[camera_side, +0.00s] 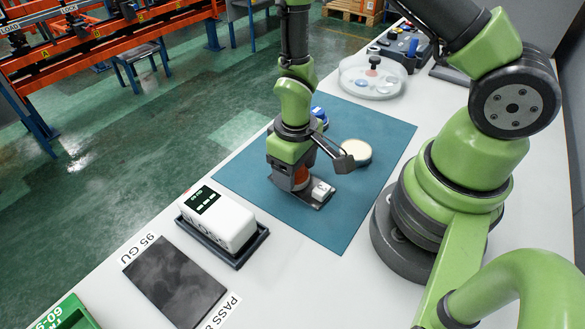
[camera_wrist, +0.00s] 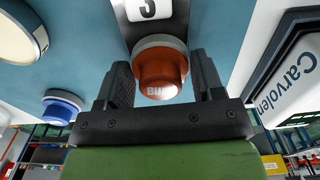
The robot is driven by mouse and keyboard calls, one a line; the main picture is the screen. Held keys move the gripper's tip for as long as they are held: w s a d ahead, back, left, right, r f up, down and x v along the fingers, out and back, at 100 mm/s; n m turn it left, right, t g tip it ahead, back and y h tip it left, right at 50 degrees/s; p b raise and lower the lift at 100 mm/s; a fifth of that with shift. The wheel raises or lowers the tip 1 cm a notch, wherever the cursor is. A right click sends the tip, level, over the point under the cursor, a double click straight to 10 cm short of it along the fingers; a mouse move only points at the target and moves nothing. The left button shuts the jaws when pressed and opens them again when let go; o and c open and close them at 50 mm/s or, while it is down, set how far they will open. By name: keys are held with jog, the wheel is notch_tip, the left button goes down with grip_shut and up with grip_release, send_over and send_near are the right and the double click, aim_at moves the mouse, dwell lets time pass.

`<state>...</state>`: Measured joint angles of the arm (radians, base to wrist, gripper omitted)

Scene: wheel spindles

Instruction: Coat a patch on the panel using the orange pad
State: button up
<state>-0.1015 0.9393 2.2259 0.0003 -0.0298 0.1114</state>
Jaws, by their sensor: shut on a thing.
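My gripper (camera_side: 295,180) is low over the blue mat, its fingers on either side of the orange pad; in the wrist view my gripper (camera_wrist: 162,85) is closed around the pad's body. The orange pad (camera_wrist: 160,74), with a grey rim and partly readable lettering, is upright; a bit of the orange pad (camera_side: 303,180) shows in the side view. I cannot tell whether the pad touches the plate. A larger dark, smudged panel (camera_side: 175,283) lies flat at the front, between printed labels.
A white box-shaped device (camera_side: 222,215) sits in a dark tray left of the mat (camera_side: 245,165). A blue pad (camera_side: 319,113) and a round cream-topped tin (camera_side: 356,151) stand behind and right of my gripper. A clear round dish (camera_side: 370,82) is at the back.

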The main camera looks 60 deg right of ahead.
jog(key=shift+d+r, duration=0.1)
jog(key=shift+d, duration=1.05)
jog(key=shift+s+r, duration=0.1)
jog(key=shift+r, duration=3.85)
jog(key=w+d+m, duration=0.2)
jog(key=d+m, duration=0.6)
jog(key=d, duration=0.4)
jog(key=m, duration=0.8)
send_near(362, 118)
jog(key=shift+a+f, duration=0.1)
jog(key=shift+f, duration=3.15)
jog(key=shift+f, duration=0.15)
